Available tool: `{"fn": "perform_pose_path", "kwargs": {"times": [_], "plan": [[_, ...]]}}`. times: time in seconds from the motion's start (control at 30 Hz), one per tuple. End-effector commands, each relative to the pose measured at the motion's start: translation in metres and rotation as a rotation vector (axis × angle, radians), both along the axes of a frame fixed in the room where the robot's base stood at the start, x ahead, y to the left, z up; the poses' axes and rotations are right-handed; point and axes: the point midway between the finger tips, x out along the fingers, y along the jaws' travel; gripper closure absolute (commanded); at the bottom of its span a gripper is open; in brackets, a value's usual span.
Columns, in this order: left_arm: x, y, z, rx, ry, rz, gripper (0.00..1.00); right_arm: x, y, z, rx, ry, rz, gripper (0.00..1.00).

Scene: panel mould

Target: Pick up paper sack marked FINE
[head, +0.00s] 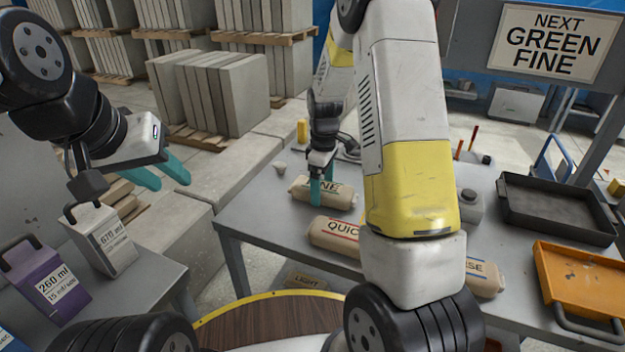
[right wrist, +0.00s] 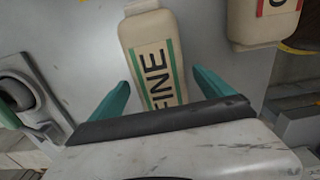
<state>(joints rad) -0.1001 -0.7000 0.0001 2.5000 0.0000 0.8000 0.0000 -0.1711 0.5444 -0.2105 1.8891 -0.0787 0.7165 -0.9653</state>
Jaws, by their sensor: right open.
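The paper sack marked FINE (head: 343,196), tan with green stripes on its label, lies on the grey table in the head view. In the right wrist view the FINE sack (right wrist: 155,50) lies lengthwise between the fingers. My right gripper (head: 321,192) is open above and over the sack, its teal fingers (right wrist: 165,95) apart on either side; contact cannot be told. Part of the sack is hidden behind the gripper. My left gripper (head: 163,176) is open and empty at the left, above the containers.
A QUICK sack (head: 334,233) lies just in front of the FINE sack; another sack (head: 484,277) is partly behind my arm. A black tray (head: 558,207) and orange tray (head: 575,285) stand right. A sign (head: 555,40) reads NEXT GREEN FINE. Purple (head: 45,280) and white (head: 102,240) containers stand left.

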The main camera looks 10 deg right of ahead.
Motion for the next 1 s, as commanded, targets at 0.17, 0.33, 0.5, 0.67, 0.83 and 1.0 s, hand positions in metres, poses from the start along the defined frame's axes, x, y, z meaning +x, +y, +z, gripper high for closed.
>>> {"fn": "perform_pose_path", "kwargs": {"times": [0.17,0.33,0.5,0.67,0.83,1.0], "plan": [[0.000,0.000,0.000,0.000,0.000,0.000,0.64,0.000,0.000,0.000,0.000,0.000,0.000,0.17],[0.000,0.000,0.000,0.000,0.000,0.000,0.64,0.000,0.000,0.000,0.000,0.000,0.000,0.50],[0.000,0.000,0.000,0.000,0.000,0.000,0.64,0.000,0.000,0.000,0.000,0.000,0.000,0.84],[0.000,0.000,0.000,0.000,0.000,0.000,0.64,0.001,0.000,0.001,0.000,-0.001,0.000,1.00],[0.000,0.000,0.000,0.000,0.000,0.000,0.64,0.001,0.000,0.002,0.000,-0.002,0.000,1.00],[0.000,0.000,0.000,0.000,0.000,0.000,0.64,0.001,0.000,0.015,0.001,-0.004,0.001,1.00]]}}
